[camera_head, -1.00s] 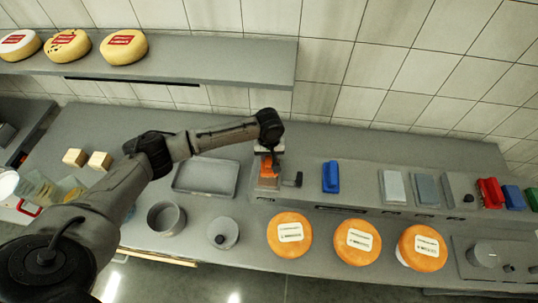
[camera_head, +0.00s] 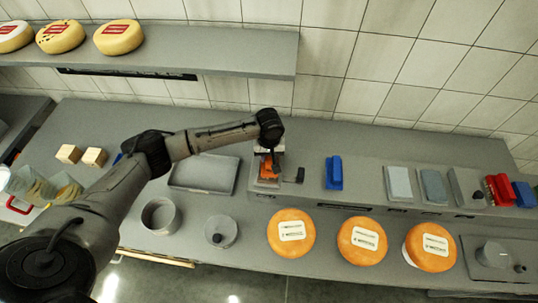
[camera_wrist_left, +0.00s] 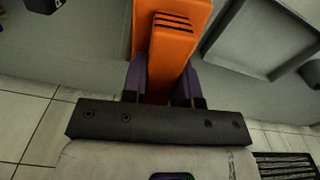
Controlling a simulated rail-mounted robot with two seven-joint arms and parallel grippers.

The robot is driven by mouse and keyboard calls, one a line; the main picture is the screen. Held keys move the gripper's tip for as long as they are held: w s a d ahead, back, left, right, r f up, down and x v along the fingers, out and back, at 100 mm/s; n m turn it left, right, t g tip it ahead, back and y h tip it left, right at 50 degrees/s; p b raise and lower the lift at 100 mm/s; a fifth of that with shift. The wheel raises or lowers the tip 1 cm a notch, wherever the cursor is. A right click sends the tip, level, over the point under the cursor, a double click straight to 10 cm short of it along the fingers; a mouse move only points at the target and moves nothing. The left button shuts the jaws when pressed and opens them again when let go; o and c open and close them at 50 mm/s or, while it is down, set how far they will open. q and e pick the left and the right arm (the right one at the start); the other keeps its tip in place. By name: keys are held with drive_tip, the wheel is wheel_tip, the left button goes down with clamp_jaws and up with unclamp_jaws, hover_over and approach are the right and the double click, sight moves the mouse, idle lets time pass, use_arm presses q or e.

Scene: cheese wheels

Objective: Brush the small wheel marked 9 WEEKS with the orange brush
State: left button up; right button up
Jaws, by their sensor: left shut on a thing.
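My left gripper (camera_head: 267,168) is above the raised shelf at the back of the counter, shut on the orange brush (camera_head: 265,179). In the left wrist view the orange brush (camera_wrist_left: 172,50) sits between the two fingers of the gripper (camera_wrist_left: 160,85). Three small orange wheels with white labels lie in a row at the front: a left one (camera_head: 291,247), a middle one (camera_head: 362,252) and a right one (camera_head: 429,260). The label print is too small to read, so I cannot tell which is marked 9 WEEKS. My right gripper is not in view.
A blue brush (camera_head: 334,173) stands right of the orange one. Grey blocks (camera_head: 398,183) and a red brush (camera_head: 498,189) are further right. A grey tray (camera_head: 204,188), a round pot (camera_head: 160,216) and a small round lid (camera_head: 220,243) lie left. Yellow cheeses (camera_head: 119,37) sit on the upper shelf.

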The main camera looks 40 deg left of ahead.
use_arm(q)
drive_tip(key=shift+f, duration=0.5)
idle(0.8)
idle(0.4)
idle(0.8)
drive_tip(key=shift+f+p, duration=0.1)
drive_tip(key=shift+p, duration=0.3)
drive_tip(key=shift+f, duration=0.1)
idle(1.2)
wheel_tip(320, 180, up, 2)
drive_tip(key=p, duration=0.2)
drive_tip(key=shift+p, duration=0.3)
wheel_tip(320, 180, up, 5)
drive_tip(key=p, duration=0.7)
drive_tip(key=shift+r, duration=0.2)
